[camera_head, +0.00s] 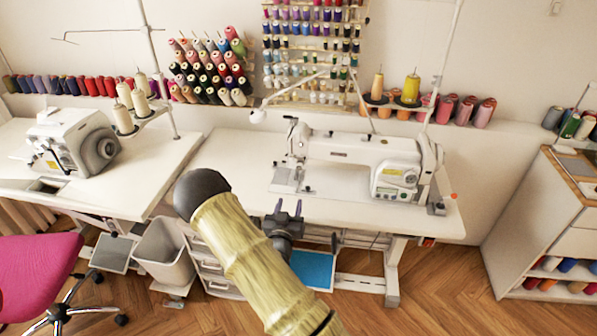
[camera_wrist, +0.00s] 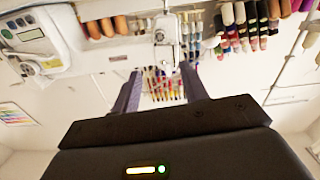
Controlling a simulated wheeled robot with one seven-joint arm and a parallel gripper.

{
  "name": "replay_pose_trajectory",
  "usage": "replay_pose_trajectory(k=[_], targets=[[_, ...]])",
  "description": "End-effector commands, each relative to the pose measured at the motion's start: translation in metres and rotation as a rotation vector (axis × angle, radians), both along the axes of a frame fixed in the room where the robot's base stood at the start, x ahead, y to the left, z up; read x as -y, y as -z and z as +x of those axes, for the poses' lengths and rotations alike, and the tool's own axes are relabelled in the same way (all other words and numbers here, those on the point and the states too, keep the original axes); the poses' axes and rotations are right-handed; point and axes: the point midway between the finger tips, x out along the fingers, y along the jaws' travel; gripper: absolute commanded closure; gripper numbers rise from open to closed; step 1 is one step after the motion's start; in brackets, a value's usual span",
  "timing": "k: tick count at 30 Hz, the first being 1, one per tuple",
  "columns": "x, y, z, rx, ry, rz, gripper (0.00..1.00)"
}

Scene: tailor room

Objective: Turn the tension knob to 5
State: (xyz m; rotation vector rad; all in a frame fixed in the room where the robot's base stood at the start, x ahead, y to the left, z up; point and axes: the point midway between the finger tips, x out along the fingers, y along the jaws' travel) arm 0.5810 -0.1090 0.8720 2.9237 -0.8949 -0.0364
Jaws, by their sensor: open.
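A white sewing machine (camera_head: 350,152) stands on a white table (camera_head: 235,160) in the head view. Its control panel is at its right end and its needle head (camera_head: 297,145) at its left end. The tension knob and its number are too small to make out. In the wrist view, which appears upside down, the needle head (camera_wrist: 166,35) shows beyond my fingers and the panel end (camera_wrist: 35,45) is at upper left. My gripper (camera_head: 288,207) is in front of the table's front edge, apart from the machine. Its two fingers also show in the wrist view (camera_wrist: 160,73), spread with nothing between them.
A second machine (camera_head: 75,145) stands on the left table. A grey bin (camera_head: 165,250) and a pink chair (camera_head: 35,270) are at lower left. Thread racks (camera_head: 312,45) hang behind. A cabinet (camera_head: 550,225) is at right. The tabletop left of the machine is clear.

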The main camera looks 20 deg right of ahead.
Motion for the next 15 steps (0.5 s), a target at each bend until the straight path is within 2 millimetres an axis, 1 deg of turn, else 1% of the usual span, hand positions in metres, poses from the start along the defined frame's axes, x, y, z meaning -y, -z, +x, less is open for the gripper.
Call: replay_pose_trajectory(k=[5, 15], targets=[[0.012, -0.001, 0.016, 0.001, 0.002, 0.001, 0.56], [0.044, -0.001, 0.065, 0.001, 0.0, 0.0, 0.56]])
